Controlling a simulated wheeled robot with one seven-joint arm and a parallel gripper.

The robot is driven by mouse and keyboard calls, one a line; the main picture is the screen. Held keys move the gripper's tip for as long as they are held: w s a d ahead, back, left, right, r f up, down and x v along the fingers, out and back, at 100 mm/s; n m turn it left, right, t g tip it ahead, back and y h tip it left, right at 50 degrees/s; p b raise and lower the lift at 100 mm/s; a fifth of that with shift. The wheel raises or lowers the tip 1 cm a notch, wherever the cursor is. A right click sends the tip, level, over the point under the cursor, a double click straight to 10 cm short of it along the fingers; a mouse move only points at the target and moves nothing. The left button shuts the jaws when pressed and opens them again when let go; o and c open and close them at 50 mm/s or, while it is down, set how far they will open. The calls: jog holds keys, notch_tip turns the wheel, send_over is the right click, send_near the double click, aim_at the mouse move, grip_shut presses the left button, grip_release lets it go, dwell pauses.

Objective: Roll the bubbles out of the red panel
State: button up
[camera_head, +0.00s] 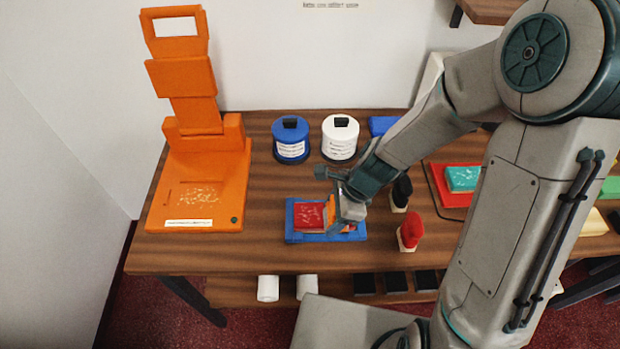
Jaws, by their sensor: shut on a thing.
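The red panel (309,216) lies on a blue tray (301,238) near the front of the wooden counter. Pale specks show on its face. My gripper (337,207) is low over the right side of the tray, at the panel's right edge. It is shut on a small orange tool (331,207), which looks like the roller. The gripper and wrist hide most of the tool and the tray's right part. I cannot tell whether the tool touches the panel.
A tall orange stand (200,185) is at left. A blue pot (290,141) and a white pot (340,138) stand behind the tray. A black-topped piece (401,192) and a red-topped piece (410,231) stand close to its right. A teal panel (462,179) lies farther right.

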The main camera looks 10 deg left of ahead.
jog(key=shift+s+d, duration=0.15)
jog(key=shift+s, duration=0.2)
jog(key=shift+s+r+p, duration=0.25)
jog(key=shift+s+p, duration=0.05)
jog(key=shift+p, duration=0.1)
notch_tip(320, 180, up, 3)
jog(key=shift+w+f+p, duration=0.1)
jog(key=shift+f+p, duration=0.05)
jog(key=shift+p, duration=0.55)
notch_tip(320, 180, up, 5)
jog(key=p, duration=0.4)
jog(key=shift+f, duration=0.1)
